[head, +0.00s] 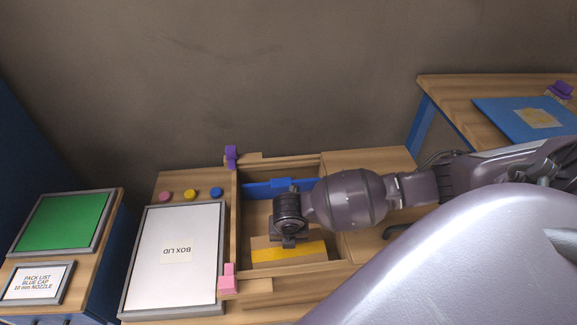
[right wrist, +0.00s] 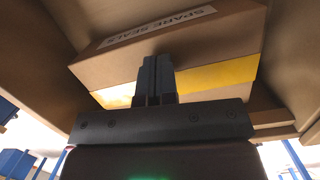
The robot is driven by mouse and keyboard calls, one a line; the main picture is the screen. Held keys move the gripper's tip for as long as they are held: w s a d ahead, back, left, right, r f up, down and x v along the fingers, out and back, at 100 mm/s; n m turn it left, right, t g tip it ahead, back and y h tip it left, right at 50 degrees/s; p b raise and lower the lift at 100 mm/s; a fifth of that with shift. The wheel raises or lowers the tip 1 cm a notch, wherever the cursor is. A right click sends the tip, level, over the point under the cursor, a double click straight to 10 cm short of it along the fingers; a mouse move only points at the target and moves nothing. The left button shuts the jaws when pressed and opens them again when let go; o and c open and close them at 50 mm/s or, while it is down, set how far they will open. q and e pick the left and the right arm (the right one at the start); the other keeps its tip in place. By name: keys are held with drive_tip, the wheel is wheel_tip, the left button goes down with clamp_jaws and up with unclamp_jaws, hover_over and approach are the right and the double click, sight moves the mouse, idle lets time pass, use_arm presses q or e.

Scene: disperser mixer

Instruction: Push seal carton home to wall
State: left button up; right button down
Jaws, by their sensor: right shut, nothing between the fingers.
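The seal carton (head: 315,255) is a brown box with a yellow band, lying in the front part of a wooden tray (head: 232,235). In the right wrist view the carton (right wrist: 200,45) carries a "SPARE SEALS" label, and its yellow band shows below. My right gripper (head: 289,243) reaches in from the right and points down at the carton. Its fingers (right wrist: 155,68) are shut and empty, right up against the carton in the picture; I cannot tell whether they touch. The wrist hides part of the carton. My left gripper is not in view.
A blue strip (head: 262,188) lies along the tray's back. A purple block (head: 231,157) and a pink block (head: 228,279) stand at its left corners. The white box lid (head: 175,280) and three coloured caps (head: 190,195) are left of the tray.

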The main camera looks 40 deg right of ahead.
drive_tip(key=shift+s+r+p, duration=0.1)
drive_tip(key=shift+s+p, duration=0.3)
drive_tip(key=shift+s, duration=0.15)
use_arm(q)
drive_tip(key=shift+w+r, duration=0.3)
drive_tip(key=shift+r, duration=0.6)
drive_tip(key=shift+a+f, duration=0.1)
use_arm(e)
drive_tip(key=shift+w+r, duration=0.1)
drive_tip(key=shift+w, duration=0.05)
